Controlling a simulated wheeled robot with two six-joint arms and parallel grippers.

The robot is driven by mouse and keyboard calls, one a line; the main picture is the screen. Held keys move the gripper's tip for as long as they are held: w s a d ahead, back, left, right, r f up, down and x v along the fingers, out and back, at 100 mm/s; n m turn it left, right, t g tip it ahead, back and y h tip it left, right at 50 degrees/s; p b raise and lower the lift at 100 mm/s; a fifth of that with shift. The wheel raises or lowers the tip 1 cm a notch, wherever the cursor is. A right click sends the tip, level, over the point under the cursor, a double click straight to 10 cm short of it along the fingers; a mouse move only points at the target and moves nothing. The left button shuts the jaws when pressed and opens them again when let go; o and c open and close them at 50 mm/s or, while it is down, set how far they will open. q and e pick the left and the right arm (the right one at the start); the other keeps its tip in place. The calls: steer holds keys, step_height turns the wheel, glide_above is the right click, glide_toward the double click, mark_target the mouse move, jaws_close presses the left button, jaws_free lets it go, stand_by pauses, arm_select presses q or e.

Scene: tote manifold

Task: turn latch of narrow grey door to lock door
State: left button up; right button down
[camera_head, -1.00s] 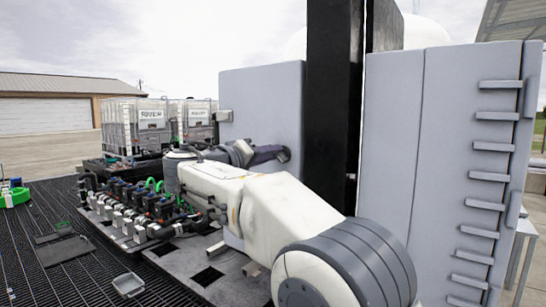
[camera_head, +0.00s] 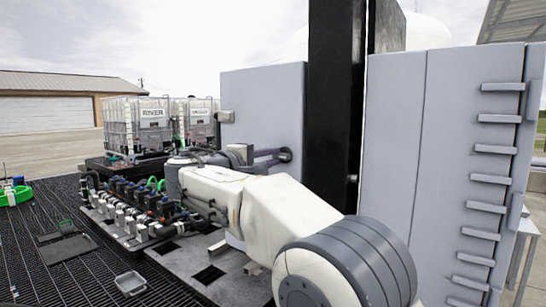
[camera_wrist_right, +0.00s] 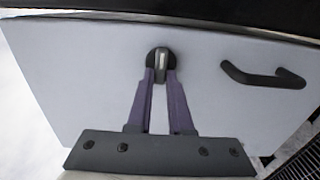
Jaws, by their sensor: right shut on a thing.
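The narrow grey door (camera_head: 262,100) stands upright left of the black post in the head view. It fills the right wrist view as a pale panel (camera_wrist_right: 90,75). The latch (camera_wrist_right: 161,56) is a dark round knob with a light strip, near the panel's upper middle in that view. My right gripper (camera_wrist_right: 160,76) has its two purple fingers on either side of the latch, shut on it. In the head view my right gripper (camera_head: 277,155) meets the door face at the dark latch (camera_head: 285,154). My left gripper is out of view.
A dark bar handle (camera_wrist_right: 262,76) sits right of the latch on the door. A tall black post (camera_head: 335,100) stands beside the door, with a wide grey panel (camera_head: 395,150) to its right. A manifold with several valves (camera_head: 140,205) lies at left on the deck.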

stand_by(0.5)
steer(key=c, duration=0.8)
jaws_free()
steer(key=shift+s+a+f, duration=0.1)
steer(key=shift+s+a, duration=0.1)
steer(key=shift+s, duration=0.05)
steer(key=b+v, duration=0.3)
steer(key=v, duration=0.7)
steer(key=shift+b, duration=0.4)
steer(key=shift+d, duration=0.1)
